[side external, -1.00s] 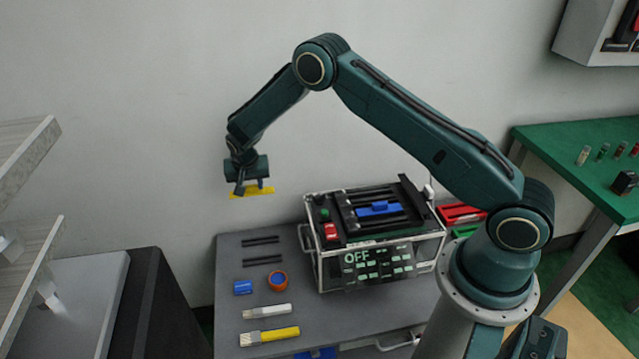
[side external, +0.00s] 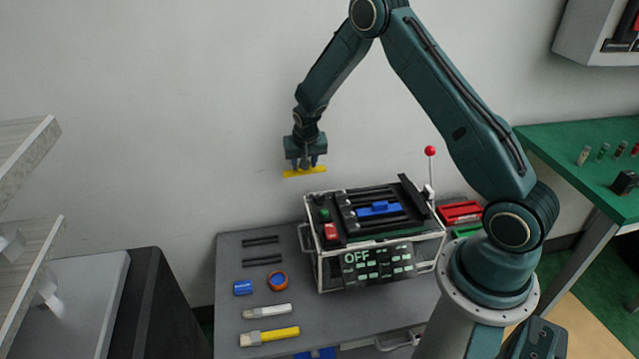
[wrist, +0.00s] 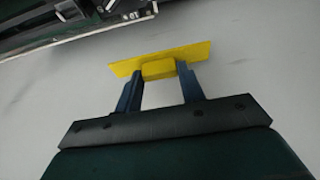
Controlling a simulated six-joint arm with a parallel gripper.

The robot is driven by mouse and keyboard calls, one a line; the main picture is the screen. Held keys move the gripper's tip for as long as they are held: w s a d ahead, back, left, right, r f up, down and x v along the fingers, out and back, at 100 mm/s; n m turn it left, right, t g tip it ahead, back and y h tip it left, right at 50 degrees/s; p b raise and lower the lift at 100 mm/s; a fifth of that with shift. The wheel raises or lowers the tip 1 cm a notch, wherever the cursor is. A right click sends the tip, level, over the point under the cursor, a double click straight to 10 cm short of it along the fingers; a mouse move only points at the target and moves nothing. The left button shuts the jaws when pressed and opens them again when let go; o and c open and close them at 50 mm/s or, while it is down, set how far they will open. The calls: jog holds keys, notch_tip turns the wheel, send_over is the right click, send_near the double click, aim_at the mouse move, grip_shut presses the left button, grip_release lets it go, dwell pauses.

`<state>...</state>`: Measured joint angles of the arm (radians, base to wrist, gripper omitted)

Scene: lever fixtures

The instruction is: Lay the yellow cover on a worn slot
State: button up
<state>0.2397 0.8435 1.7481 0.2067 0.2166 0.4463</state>
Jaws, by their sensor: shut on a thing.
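My gripper (side external: 305,165) is shut on the yellow cover (side external: 304,172) and holds it in the air, up and left of the framed machine. In the wrist view the cover (wrist: 160,62) is a flat yellow plate with a raised block, and my gripper's (wrist: 160,76) two fingers are on that block. The machine (side external: 372,238) has a black top with several dark slots, and a blue cover (side external: 379,209) lies across part of them. I cannot tell which slots are worn.
A red-knobbed lever (side external: 430,152) stands upright at the machine's back right. On the grey table (side external: 225,300) lie a blue block (side external: 243,287), an orange-blue roll (side external: 278,280), a white brush (side external: 267,311), a yellow brush (side external: 270,336) and two dark strips (side external: 262,250). Red and green trays (side external: 460,212) are right.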

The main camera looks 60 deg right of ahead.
jog(key=s+d+r, duration=0.2)
jog(key=s+d, duration=0.2)
jog(key=s, duration=0.4)
jog(key=s+d+r, duration=0.2)
jog(key=s+d, duration=0.2)
jog(key=s, duration=0.5)
jog(key=shift+s+f, duration=0.15)
jog(key=shift+f, duration=0.1)
jog(key=shift+f, duration=2.7)
jog(key=shift+f, duration=1.15)
jog(key=o, duration=1)
jog(key=shift+a+r, duration=0.1)
